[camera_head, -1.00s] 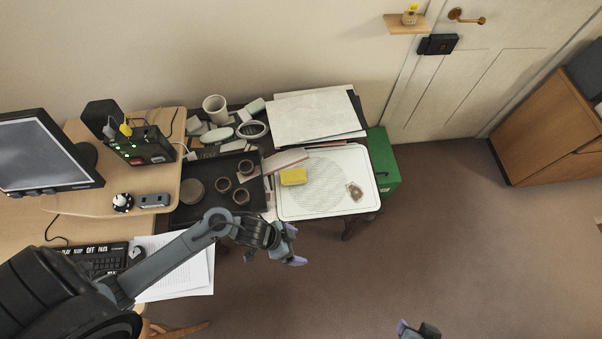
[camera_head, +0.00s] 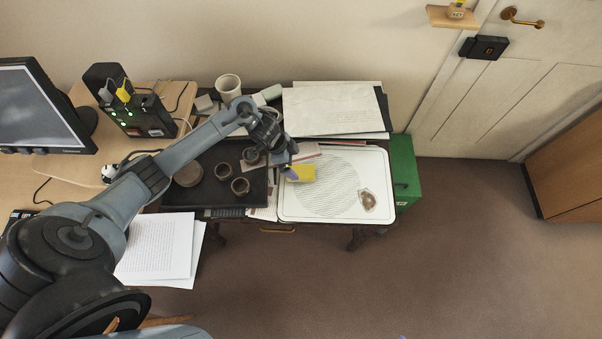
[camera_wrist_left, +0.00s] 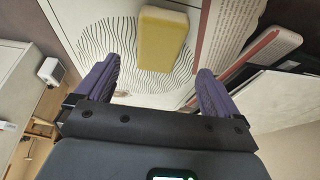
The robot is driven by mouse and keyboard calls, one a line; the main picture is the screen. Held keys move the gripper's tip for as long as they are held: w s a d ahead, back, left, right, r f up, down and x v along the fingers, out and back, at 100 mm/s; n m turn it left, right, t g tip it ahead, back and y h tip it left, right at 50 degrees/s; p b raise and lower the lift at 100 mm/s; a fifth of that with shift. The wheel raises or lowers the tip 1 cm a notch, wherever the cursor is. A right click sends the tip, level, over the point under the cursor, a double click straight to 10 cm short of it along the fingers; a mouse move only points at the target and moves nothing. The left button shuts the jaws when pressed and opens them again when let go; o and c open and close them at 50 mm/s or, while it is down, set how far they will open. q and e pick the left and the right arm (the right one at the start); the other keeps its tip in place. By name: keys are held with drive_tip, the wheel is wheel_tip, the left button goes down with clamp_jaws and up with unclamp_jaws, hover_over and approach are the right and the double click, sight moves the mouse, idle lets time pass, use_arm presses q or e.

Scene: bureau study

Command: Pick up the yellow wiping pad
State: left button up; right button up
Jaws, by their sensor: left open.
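The yellow wiping pad (camera_head: 302,173) lies on the left part of a white tray (camera_head: 330,214) with a wavy-line pattern. My left gripper (camera_head: 290,160) is right by the pad in the head view and partly covers its left end. In the left wrist view the pad (camera_wrist_left: 163,40) lies just past the gap between the two purple fingers (camera_wrist_left: 154,78). The fingers are apart with nothing between them. Only a tiny purple speck, perhaps a fingertip of my right gripper, shows at the bottom edge of the head view.
Left of the tray is a dark tray (camera_head: 212,198) with several brown rings. Behind are a white cup (camera_head: 229,85) and a stack of papers (camera_head: 332,108). A green box (camera_head: 405,172) stands to the right. The floor in front is clear.

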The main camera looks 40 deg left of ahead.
sight(299, 171)
use_arm(q)
drive_tip(key=shift+s+x, duration=0.2)
drive_tip(key=shift+x, duration=2.55)
drive_tip(key=shift+f, duration=0.35)
drive_tip(key=shift+d+f, duration=0.1)
drive_tip(key=shift+f, duration=0.15)
drive_tip(key=c, duration=1)
drive_tip(key=shift+c, duration=0.2)
drive_tip(key=shift+r, duration=0.1)
